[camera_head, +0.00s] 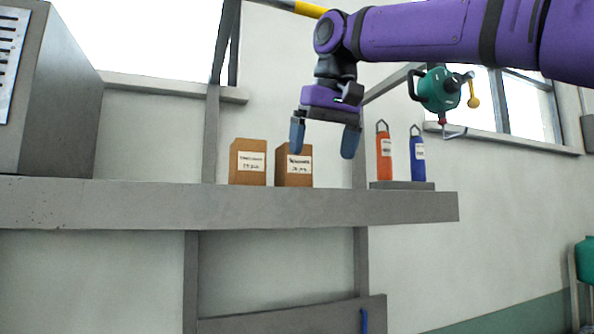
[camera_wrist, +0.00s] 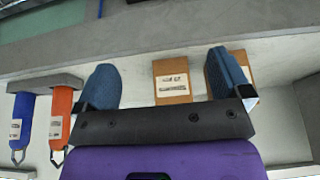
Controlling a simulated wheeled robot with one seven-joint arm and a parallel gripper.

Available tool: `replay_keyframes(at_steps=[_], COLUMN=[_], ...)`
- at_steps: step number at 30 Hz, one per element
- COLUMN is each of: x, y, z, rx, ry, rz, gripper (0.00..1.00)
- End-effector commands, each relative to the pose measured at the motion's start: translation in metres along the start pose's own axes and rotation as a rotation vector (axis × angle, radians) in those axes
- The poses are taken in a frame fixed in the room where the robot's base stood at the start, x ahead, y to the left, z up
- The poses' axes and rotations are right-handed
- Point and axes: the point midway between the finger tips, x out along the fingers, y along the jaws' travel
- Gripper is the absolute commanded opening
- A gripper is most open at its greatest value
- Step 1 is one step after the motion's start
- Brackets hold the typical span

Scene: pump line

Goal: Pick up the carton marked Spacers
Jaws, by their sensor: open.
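Two brown cartons with white labels stand side by side on a grey shelf (camera_head: 120,205). They are the left carton (camera_head: 248,176) and the right carton (camera_head: 294,181); the label print is too small to read surely, so I cannot tell which says Spacers. My gripper (camera_head: 324,143) is open and empty, fingers down, its left finger overlapping the right carton's top in the head view. In the wrist view the right carton (camera_wrist: 172,98) shows between the fingers (camera_wrist: 163,84), and the left carton (camera_wrist: 238,58) is partly hidden behind the right finger.
A large grey cabinet (camera_head: 60,100) stands at left. The shelf between cabinet and cartons is clear.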

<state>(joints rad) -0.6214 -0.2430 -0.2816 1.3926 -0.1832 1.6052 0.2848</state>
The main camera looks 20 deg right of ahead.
Motion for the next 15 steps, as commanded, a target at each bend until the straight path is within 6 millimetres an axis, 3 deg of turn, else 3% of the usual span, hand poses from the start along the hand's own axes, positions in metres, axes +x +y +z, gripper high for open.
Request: replay_keyframes(at_steps=[6,15], x=[-0.014,0.004], y=[-0.010,-0.010], z=[-0.015,-0.056], rx=[0.007,0.008], ry=[0.000,0.000], rz=[0.011,0.013], gripper=[0.96,0.96])
